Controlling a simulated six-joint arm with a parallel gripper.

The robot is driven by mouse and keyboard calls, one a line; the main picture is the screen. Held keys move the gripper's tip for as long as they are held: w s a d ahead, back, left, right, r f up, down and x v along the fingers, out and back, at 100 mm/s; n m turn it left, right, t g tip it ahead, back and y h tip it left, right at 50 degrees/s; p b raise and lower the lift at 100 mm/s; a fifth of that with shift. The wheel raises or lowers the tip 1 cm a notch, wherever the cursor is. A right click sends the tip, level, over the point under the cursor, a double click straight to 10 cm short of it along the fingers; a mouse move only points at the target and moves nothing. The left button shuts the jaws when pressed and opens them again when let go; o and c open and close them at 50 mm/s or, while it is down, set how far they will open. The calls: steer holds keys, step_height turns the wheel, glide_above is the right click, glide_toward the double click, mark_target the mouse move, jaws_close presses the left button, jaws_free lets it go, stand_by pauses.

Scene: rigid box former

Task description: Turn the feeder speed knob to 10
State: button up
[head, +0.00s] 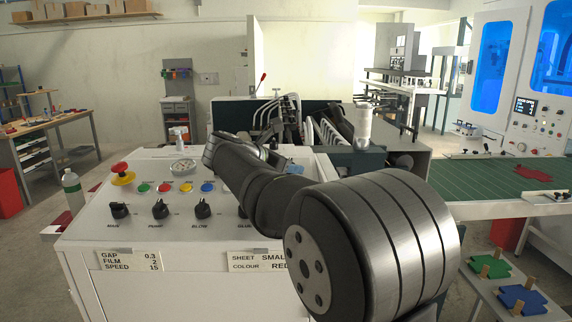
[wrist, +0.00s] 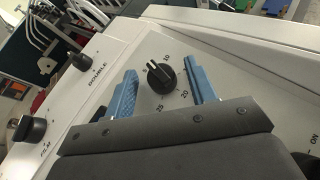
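The feeder speed knob (wrist: 160,77) is a black round knob on the pale panel in the wrist view. Numbers including 5, 10, 20 and 25 are printed around it. A pale mark on the knob lies near its upper left edge, on the side of the 5; its exact reading is too small to tell. My gripper (wrist: 160,90) is open, with one blue finger to the left of the knob and one to the right. I see gaps between fingers and knob. In the head view my arm hides the knob.
Other knobs stand nearby: one by DOUBLE (wrist: 77,64) and one by FILM (wrist: 32,130). In the head view, the white console (head: 95,220) carries a red emergency button (head: 122,172), coloured buttons and black switches. Its left card (head: 130,261) reads GAP 0.3, FILM 2, SPEED 15.

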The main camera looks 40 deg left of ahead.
steer(key=v, duration=1.7)
steer(key=shift+s, duration=0.15)
steer(key=shift+r, duration=0.1)
steer(key=w+d+r+m+g+y, duration=0.15)
steer(key=w+r+m+g, duration=0.4)
steer(key=m, duration=0.85)
steer(key=w+d+r+m+g+y, duration=0.15)
steer(key=w+r+m+g, duration=0.4)
steer(key=m, duration=0.95)
steer(key=shift+t+h, duration=0.3)
steer(key=shift+t, duration=0.2)
steer(key=x, duration=1.2)
steer(key=d+x, duration=0.1)
steer(key=x, duration=0.5)
steer(key=shift+w+f, duration=0.1)
steer(key=shift+w, duration=0.25)
